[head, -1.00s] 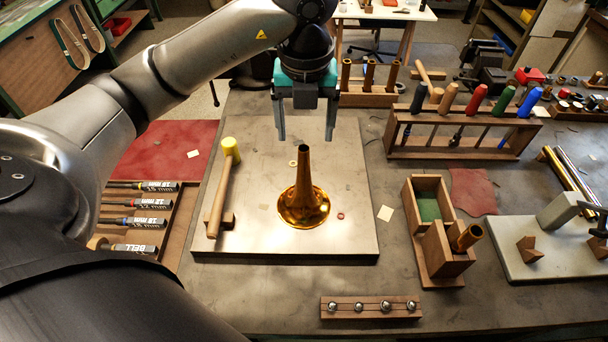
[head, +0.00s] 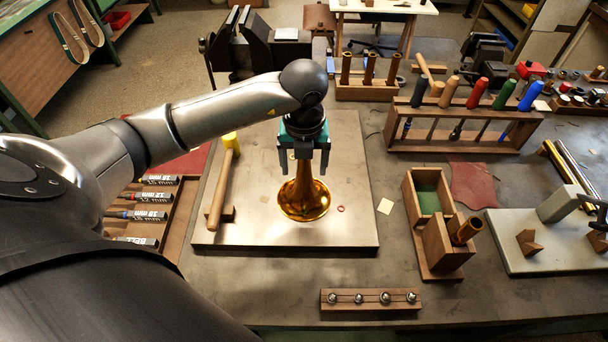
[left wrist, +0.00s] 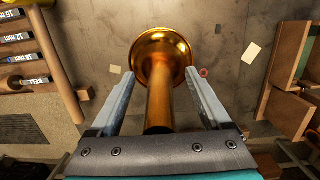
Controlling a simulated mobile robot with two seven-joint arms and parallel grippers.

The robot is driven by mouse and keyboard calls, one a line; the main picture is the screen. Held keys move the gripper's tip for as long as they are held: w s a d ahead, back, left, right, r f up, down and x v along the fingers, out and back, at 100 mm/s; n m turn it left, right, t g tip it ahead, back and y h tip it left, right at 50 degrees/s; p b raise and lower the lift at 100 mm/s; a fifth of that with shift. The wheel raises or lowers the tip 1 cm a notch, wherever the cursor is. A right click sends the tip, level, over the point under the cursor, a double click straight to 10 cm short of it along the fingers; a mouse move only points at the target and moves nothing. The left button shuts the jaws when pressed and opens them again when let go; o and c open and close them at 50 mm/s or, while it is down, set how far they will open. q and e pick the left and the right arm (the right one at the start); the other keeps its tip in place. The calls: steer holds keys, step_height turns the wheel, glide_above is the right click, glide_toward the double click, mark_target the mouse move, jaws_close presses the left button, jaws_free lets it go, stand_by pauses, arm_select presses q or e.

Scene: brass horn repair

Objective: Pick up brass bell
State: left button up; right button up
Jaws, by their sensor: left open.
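The brass bell (head: 304,199) stands on its flared rim, narrow tube up, on the metal plate (head: 345,225). In the left wrist view the bell (left wrist: 160,70) shows its flare away from the camera and its tube running toward the palm. My left gripper (head: 304,172) points down over the bell and is open. Its two fingers (left wrist: 163,85) lie on either side of the tube, with a gap on each side in the wrist view. The tube's top is hidden by the gripper in the head view. My right gripper is not in view.
A yellow-headed mallet (head: 222,190) lies left of the bell on the plate. A wooden box (head: 420,190) and a block holding a tube (head: 447,245) stand to the right. A rail of steel balls (head: 371,299) lies in front.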

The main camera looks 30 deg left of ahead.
arm_select(q)
steer(key=shift+f, duration=0.15)
jaws_close()
stand_by(0.6)
